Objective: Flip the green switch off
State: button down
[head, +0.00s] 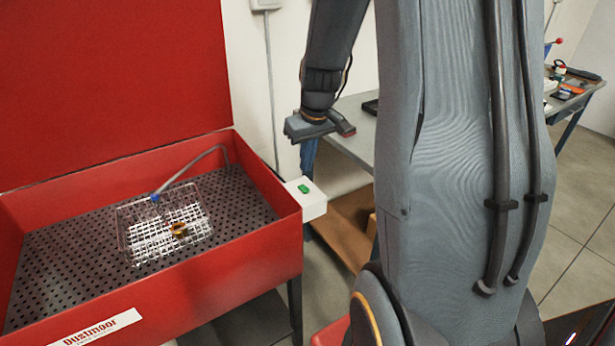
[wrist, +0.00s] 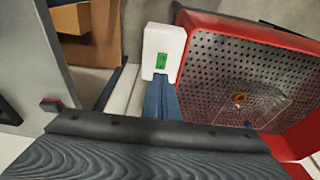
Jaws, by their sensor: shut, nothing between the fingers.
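The green switch (head: 304,188) sits on top of a small white box (head: 313,205) fixed at the right end of the red wash station. It also shows in the wrist view, where the green switch (wrist: 162,61) lies on the white box (wrist: 150,42) at upper middle, unobstructed. Which way its rocker is tilted is too small to tell.
The red station (head: 240,262) has a perforated basin with a wire basket (head: 135,240) and a hose (head: 190,163). Its raised red lid (head: 110,75) stands at left. A grey table (head: 355,140) is to the right, with a cardboard box (head: 343,237) below.

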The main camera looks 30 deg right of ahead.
aim_at(303, 187)
jog(key=shift+s+p+x, duration=0.2)
jog(key=shift+p+x, duration=0.05)
jog(key=shift+x, duration=0.7)
jog(key=shift+s+p+x, duration=0.25)
jog(key=shift+x, duration=0.7)
jog(key=shift+s+p+x, duration=0.2)
jog(key=shift+p+x, duration=0.05)
jog(key=shift+x, duration=0.7)
jog(key=shift+s+f, duration=0.1)
jog(key=shift+f, duration=0.15)
jog(key=shift+s+f+b, duration=0.15)
jog(key=shift+f+b, duration=0.25)
jog(key=shift+b, duration=0.35)
jog(key=shift+r, duration=0.1)
jog(key=shift+w+r+p, duration=0.2)
jog(key=shift+w+p, duration=0.15)
jog(key=shift+w, duration=0.35)
